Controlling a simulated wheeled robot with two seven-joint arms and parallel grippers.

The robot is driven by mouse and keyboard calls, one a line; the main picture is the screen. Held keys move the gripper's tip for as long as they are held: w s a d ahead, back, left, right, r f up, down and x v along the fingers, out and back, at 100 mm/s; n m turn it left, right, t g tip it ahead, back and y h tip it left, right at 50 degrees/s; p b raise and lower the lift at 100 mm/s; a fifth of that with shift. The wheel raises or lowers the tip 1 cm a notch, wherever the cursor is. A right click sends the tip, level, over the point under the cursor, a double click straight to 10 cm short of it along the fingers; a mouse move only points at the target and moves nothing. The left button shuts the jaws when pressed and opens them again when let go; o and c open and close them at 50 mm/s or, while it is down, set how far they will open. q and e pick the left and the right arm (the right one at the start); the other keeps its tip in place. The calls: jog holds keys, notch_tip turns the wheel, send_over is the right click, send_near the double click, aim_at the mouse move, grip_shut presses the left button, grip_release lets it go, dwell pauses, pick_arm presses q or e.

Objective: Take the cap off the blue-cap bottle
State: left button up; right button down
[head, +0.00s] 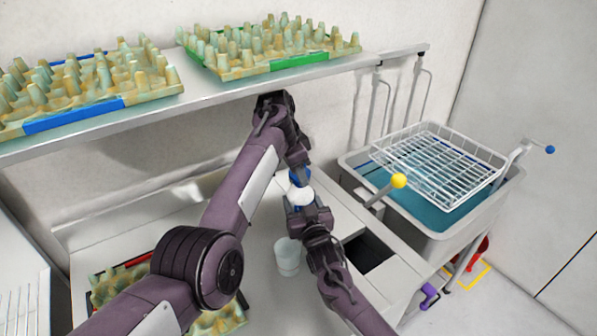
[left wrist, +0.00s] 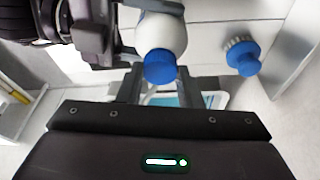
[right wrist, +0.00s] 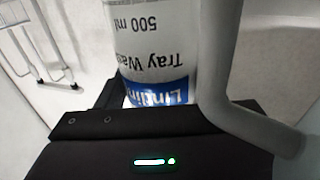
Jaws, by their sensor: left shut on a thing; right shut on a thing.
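The blue-cap bottle is white (head: 301,196) and sits at the centre of the head view, with its blue cap (head: 299,177) at the top. My left gripper (head: 299,168) comes down from above and is shut on the cap. In the left wrist view the cap (left wrist: 160,68) lies between the two fingers, still against the bottle neck. My right gripper (head: 309,212) is shut on the bottle body from the near side. In the right wrist view the bottle (right wrist: 150,45) shows its "Tray Wash 500 ml" label upside down, with a blue band.
A translucent cup (head: 287,256) stands on the counter close to my right gripper. A blue brush (left wrist: 243,56) shows in the left wrist view. A sink with a wire basket (head: 440,165) is at the right. Egg trays (head: 315,60) fill the shelf above.

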pick_arm(q)
jog(key=n, duration=0.2)
jog(key=shift+n+t, duration=0.3)
jog(key=n+y, duration=0.1)
jog(key=n, duration=0.3)
jog(key=shift+s+d+t, duration=0.1)
jog(key=shift+t, duration=0.3)
jog(key=o, duration=1.1)
jog(key=shift+c, duration=0.2)
jog(key=shift+r, duration=0.1)
